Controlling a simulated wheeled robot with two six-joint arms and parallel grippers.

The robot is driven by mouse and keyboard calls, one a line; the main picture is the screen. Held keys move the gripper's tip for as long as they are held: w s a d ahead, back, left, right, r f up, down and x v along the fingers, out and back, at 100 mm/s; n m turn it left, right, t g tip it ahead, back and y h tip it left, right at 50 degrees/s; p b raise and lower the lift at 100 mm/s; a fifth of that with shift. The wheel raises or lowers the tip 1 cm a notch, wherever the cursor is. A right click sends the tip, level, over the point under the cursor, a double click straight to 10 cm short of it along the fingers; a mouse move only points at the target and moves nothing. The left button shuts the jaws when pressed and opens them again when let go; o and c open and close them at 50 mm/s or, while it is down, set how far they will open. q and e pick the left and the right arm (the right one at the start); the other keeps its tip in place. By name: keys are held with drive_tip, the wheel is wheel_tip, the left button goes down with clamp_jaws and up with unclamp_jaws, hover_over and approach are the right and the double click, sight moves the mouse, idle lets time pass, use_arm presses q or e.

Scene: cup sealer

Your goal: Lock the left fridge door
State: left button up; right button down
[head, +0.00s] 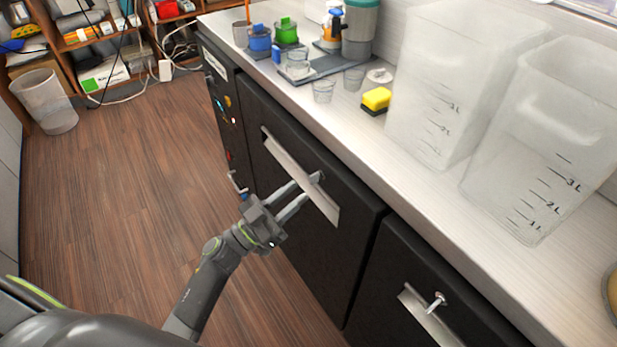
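The left fridge door (345,235) is a dark panel under the counter and looks closed. It has a long metal handle strip (285,161). A small silver lock (318,177) sticks out by the strip. My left gripper (303,190) reaches up to it from the lower left. Its two fingers are apart, with their tips close to the lock. I cannot tell whether they touch it. The right fridge door (385,265) also looks closed, with its own silver lock (437,300) and handle strip (428,322). My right gripper is not in view.
The white counter (420,195) above holds two large clear containers (455,80) (545,150), a yellow sponge (377,98) and several cups. A dark control panel (222,110) is left of the door. The wooden floor (120,210) is clear; a bin (47,102) stands far left.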

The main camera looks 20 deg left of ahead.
sight(310, 182)
use_arm(q)
drive_tip(key=x, duration=0.5)
drive_tip(key=shift+f, duration=0.1)
clamp_jaws()
